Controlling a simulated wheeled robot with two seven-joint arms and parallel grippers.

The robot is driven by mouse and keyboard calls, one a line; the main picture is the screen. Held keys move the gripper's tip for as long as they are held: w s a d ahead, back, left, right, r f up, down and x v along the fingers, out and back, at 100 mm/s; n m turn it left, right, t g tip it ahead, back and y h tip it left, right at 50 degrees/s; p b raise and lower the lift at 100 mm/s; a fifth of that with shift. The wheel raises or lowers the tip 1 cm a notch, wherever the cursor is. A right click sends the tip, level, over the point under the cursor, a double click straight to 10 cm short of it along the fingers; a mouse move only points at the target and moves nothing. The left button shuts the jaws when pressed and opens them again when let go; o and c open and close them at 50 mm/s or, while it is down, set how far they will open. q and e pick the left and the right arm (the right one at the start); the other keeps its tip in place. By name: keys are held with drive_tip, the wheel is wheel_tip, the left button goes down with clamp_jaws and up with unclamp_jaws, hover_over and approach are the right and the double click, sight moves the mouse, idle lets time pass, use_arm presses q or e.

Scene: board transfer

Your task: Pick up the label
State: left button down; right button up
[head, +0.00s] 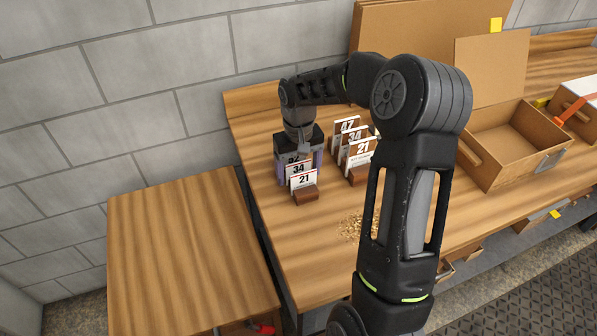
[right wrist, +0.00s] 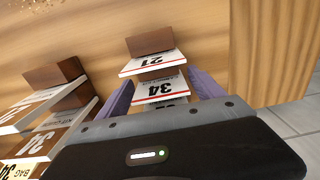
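Several white number labels stand in a row on a wooden holder (head: 306,196) near the table's left end. The front one is label 21 (head: 304,180), with label 34 (head: 299,169) behind it and another, partly hidden, at the back. My right gripper (head: 299,163) is over the back of this row, pointing down, with purple fingers apart on both sides of the labels. The right wrist view shows label 21 (right wrist: 150,62) and label 34 (right wrist: 160,88) between the fingers. Whether the fingers touch a label is not clear. My left gripper is not in view.
A second label row (head: 362,150) stands close on the right. An open cardboard box (head: 510,145) is farther right. Wood shavings (head: 352,225) lie near the table's front. A lower wooden table (head: 185,255) at the left is bare on top. A grey block wall is behind.

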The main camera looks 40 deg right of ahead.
drive_tip(key=c, duration=1.1)
drive_tip(key=shift+r, duration=0.15)
